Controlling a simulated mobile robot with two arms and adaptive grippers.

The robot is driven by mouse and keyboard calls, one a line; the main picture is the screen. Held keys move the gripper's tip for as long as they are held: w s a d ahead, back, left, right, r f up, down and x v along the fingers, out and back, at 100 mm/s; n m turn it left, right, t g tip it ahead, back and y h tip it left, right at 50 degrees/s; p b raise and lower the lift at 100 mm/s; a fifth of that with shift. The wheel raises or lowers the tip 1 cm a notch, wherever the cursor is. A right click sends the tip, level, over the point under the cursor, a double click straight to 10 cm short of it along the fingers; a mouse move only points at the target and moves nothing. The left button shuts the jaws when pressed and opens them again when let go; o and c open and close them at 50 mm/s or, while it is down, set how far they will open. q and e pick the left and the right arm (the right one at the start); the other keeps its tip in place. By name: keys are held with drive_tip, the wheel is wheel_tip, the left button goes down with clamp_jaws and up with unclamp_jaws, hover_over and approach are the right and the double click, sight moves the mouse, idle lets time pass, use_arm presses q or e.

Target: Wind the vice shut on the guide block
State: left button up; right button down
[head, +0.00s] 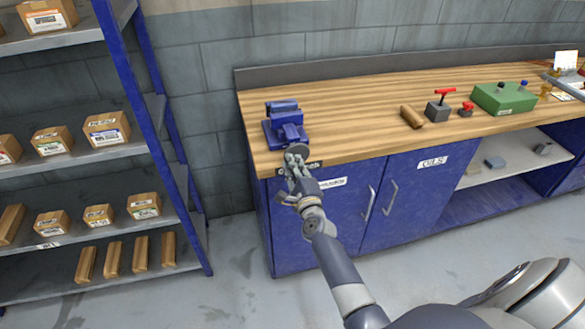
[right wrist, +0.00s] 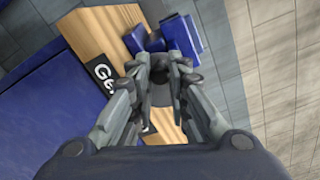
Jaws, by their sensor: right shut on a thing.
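The blue vice (head: 286,128) stands at the left end of the wooden bench top, near the front edge. It also shows in the right wrist view (right wrist: 178,38). A grey round handle part (head: 296,151) is at the vice's front. My right gripper (head: 298,168) is at this handle, fingers shut on it. In the right wrist view, the fingers close on a dark grey round piece (right wrist: 163,93). I cannot make out the guide block between the jaws, nor how wide the jaws stand. My left gripper is not in view.
The bench top (head: 350,105) is clear right of the vice. Further right lie a wooden block (head: 411,116), a grey block with a red T-handle (head: 438,110) and a green box (head: 504,98). A blue shelf rack (head: 165,150) with boxes stands left, beyond a gap.

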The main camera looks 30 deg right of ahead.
drive_tip(key=shift+d+r+m, duration=0.1)
drive_tip(key=shift+r+m, duration=0.15)
drive_tip(key=shift+m, duration=0.35)
drive_tip(key=shift+d+r+m, duration=0.1)
drive_tip(key=shift+r+m, duration=0.05)
drive_tip(key=shift+m, duration=0.45)
drive_tip(key=c, duration=1.6)
unclamp_jaws()
